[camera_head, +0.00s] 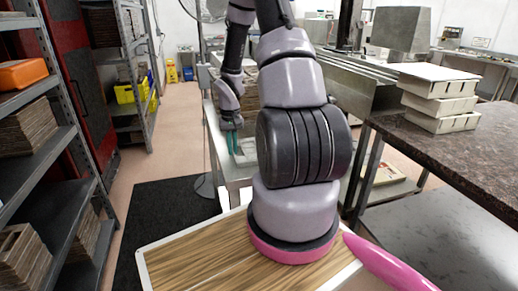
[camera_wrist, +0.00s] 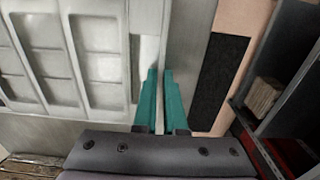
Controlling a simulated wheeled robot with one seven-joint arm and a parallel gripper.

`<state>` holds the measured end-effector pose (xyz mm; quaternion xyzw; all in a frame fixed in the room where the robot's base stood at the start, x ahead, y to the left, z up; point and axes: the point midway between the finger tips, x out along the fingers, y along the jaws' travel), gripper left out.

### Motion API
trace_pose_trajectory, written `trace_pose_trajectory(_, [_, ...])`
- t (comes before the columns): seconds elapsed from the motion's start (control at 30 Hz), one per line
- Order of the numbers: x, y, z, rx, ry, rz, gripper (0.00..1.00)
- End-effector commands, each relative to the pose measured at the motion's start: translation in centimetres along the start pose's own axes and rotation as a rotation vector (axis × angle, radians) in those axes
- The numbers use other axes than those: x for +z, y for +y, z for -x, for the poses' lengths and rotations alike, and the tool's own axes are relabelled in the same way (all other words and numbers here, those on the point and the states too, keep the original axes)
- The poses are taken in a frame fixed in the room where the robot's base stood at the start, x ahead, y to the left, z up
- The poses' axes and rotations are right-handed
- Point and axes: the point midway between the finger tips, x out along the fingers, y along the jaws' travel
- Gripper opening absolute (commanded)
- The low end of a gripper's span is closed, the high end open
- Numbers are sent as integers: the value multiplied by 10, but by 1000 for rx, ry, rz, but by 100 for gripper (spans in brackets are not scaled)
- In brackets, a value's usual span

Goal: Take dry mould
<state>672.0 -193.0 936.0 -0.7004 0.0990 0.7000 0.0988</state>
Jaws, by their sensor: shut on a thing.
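A pale grey mould (camera_wrist: 92,60) with rows of shallow rectangular pockets fills the upper left of the wrist view. My gripper (camera_wrist: 160,75) has its two teal fingers close together at the mould's right edge, shut on that edge. The exact contact between fingertips and rim is hard to make out. In the head view my gripper (camera_head: 234,145) points down over a metal table (camera_head: 238,174), left of my arm. The mould is mostly hidden or too small to tell there. I cannot tell from its surface whether it is dry.
Pale stacked trays (camera_head: 440,104) stand on a dark stone-topped counter (camera_head: 450,155) at the right. Shelves with brown stacks (camera_head: 25,127) and an orange bin (camera_head: 22,73) line the left. A black mat (camera_head: 165,225) lies on the open floor between.

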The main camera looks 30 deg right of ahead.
Motion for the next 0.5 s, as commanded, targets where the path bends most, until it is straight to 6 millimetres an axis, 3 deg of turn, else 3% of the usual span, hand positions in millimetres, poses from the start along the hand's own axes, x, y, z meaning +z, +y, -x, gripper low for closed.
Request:
trace_pose_trajectory(0.17, [-1, 0, 9, 0, 4, 0, 0])
trace_pose_trajectory(0.5, [-1, 0, 74, 0, 6, 0, 0])
